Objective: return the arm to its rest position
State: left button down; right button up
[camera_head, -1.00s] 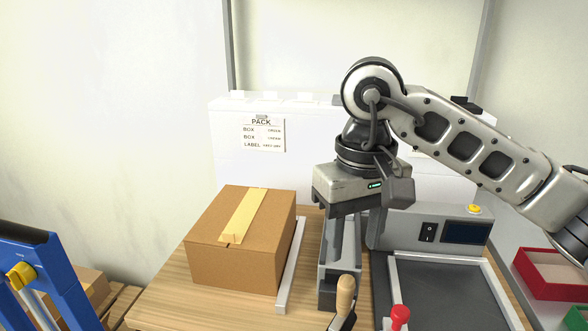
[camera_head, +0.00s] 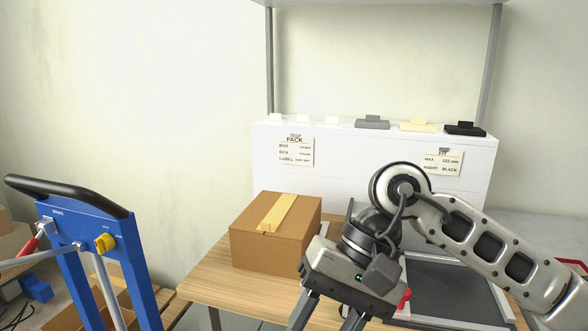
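My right arm (camera_head: 490,245) comes in from the right edge and bends down at a round joint. My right gripper (camera_head: 328,319) points down and toward the front of the worktable, tilted. Its two dark fingers are spread apart with nothing seen between them, though the tips run to the bottom edge of the picture. It is in front of and to the right of a closed, taped cardboard box (camera_head: 262,247) and looks clear of it. My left arm and gripper are out of view.
The box stands on the wooden worktable (camera_head: 215,285). A dark-bedded device (camera_head: 445,290) lies behind and right of my gripper. A white cabinet (camera_head: 365,150) with labels stands at the back. A blue frame with a black handle (camera_head: 95,235) stands left, beyond a floor gap.

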jog(key=s+a+r+m+g+y, duration=0.45)
jog(key=a+m+y, duration=0.35)
jog(key=m+y, duration=0.35)
jog(key=w+d+f+m+t, duration=0.25)
jog(key=m+t, duration=0.55)
jog(key=m, duration=0.4)
jog(key=w+d+f+m+t, duration=0.2)
jog(key=w+d+m+t, duration=0.15)
jog(key=m+t, duration=0.7)
jog(key=w+d+f+m+t, duration=0.2)
jog(key=w+m+t, duration=0.3)
jog(key=m, duration=0.8)
jog(key=s+d+f+m+t+h, duration=0.2)
jog(key=d+f+m+h, duration=0.4)
jog(key=f+m+h, duration=0.5)
jog(key=s+d+f+m+g+h, duration=0.1)
jog(key=s+d+f+m+g, duration=0.1)
jog(key=s+f+m, duration=0.3)
jog(key=s+d+f+m+g+h, duration=0.2)
jog(key=s+f+m+g, duration=0.3)
jog(key=f, duration=0.7)
jog(key=shift+s+d+m, duration=0.6)
jog(key=shift+d+m, duration=0.2)
jog(key=shift+m, duration=0.2)
